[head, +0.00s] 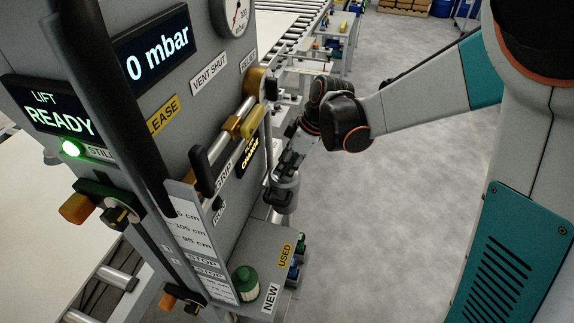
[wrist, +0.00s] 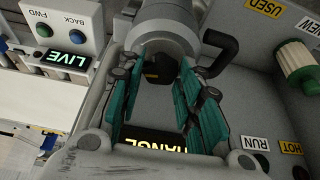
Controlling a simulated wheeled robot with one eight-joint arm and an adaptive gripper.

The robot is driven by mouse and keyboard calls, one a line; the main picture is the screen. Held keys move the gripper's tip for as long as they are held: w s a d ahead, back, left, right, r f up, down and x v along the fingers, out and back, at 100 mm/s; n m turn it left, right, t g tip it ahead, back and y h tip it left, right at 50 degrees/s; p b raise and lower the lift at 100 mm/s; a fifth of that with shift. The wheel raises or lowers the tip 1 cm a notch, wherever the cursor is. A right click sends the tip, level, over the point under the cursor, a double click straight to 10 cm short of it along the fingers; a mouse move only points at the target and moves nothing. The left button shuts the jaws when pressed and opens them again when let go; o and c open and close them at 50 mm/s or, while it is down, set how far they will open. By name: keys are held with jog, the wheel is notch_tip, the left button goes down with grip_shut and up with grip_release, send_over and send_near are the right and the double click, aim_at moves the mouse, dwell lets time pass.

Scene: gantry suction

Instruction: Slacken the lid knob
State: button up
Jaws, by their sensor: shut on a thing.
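A grey cylindrical housing (wrist: 165,28) sits at the top middle of the wrist view. A small dark lid knob (wrist: 158,71) shows at its near end, between my fingertips. My gripper (wrist: 160,75) has its teal fingers on either side of this knob and is shut on it. In the head view my gripper (head: 284,165) reaches down beside the panel to the grey housing (head: 285,192). The knob is hidden there by the gripper. How far the knob is turned cannot be told.
The panel's display (head: 158,53) reads 0 mbar; the lift display (head: 48,112) reads READY. A green-topped filter (head: 245,279) stands by the NEW label, and others (head: 296,258) by USED. A black bent handle (wrist: 222,50) is close right of my fingers. Open floor lies right.

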jog(key=shift+n, duration=0.4)
jog(key=o, duration=1.1)
jog(key=v, duration=1.2)
jog(key=shift+d, duration=0.1)
